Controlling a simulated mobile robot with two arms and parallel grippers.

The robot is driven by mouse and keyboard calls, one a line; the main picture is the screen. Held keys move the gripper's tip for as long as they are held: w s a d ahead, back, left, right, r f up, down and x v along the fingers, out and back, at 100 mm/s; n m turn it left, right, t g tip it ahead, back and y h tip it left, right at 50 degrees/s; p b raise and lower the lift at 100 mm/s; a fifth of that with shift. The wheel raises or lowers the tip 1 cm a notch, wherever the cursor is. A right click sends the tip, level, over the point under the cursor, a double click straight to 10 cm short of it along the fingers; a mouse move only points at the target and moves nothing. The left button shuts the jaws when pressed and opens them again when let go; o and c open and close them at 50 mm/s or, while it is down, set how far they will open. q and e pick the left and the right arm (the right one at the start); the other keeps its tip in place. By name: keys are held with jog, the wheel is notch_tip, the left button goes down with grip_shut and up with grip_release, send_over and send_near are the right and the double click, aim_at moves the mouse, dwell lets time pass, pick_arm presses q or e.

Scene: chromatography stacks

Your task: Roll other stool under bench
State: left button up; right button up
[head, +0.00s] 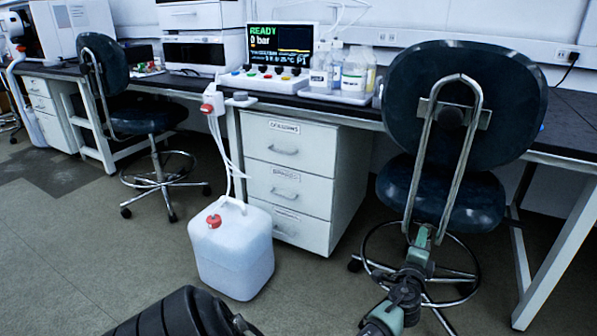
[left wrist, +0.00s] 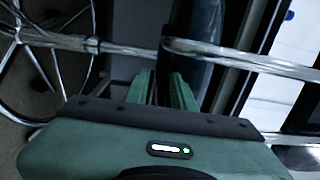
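One dark stool (head: 460,105) stands at the right, in front of the bench (head: 567,135). It has a round backrest, a bent metal back bar, a seat and a wheeled base with a foot ring. My left gripper (head: 421,238) is at the lower part of its back bar, just below the seat. In the left wrist view its two green fingers (left wrist: 163,82) are a little apart, near the metal bar (left wrist: 110,45) and the dark cushion (left wrist: 203,40). I see no firm hold. A second dark stool (head: 150,120) stands at the left bench gap. My right gripper is out of view.
A white jerrycan (head: 232,252) with a red cap stands on the floor, with tubes running up to the bench. A white drawer unit (head: 287,180) is under the bench. A bench leg (head: 560,255) stands right of the near stool. Floor is free at left.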

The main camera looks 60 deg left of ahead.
pick_arm(q)
jog(key=shift+o, duration=1.3)
jog(key=shift+f, duration=0.2)
jog(key=shift+r, duration=0.15)
jog(key=shift+r, duration=0.1)
jog(key=shift+s+d, duration=0.25)
jog(key=shift+s, duration=0.1)
jog(key=p+v, duration=0.1)
jog(key=v, duration=1)
